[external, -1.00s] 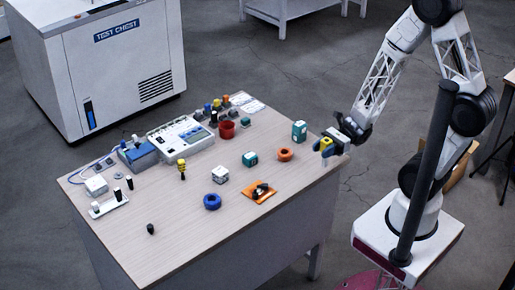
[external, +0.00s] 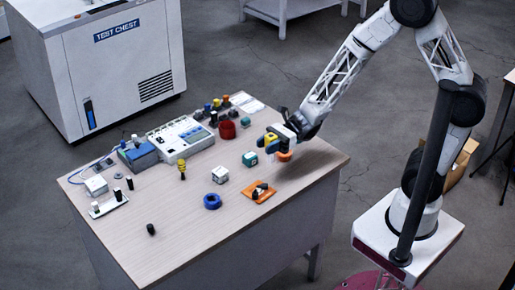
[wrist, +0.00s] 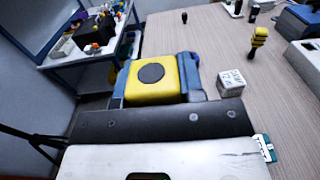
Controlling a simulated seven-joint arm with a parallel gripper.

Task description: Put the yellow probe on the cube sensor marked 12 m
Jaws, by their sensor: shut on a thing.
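My gripper (external: 268,143) is shut on the yellow probe (external: 271,136), above the right part of the table. In the wrist view the probe (wrist: 165,85) is a yellow block with a black disc on its face, between the blue fingers of my gripper (wrist: 158,80). A white cube sensor (wrist: 231,82) with dark lettering that seems to read 12 m lies just right of the fingers. It also stands on the table in the external view (external: 220,174), left of and apart from my gripper. A teal cube (external: 250,159) stands nearer to my gripper.
An orange ring (external: 284,156) is partly hidden below my gripper. A blue ring (external: 212,201) and an orange cloth (external: 259,193) with a dark item lie in front. A yellow-and-black tool (external: 181,168) stands left of the white cube. The table's front left is mostly clear.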

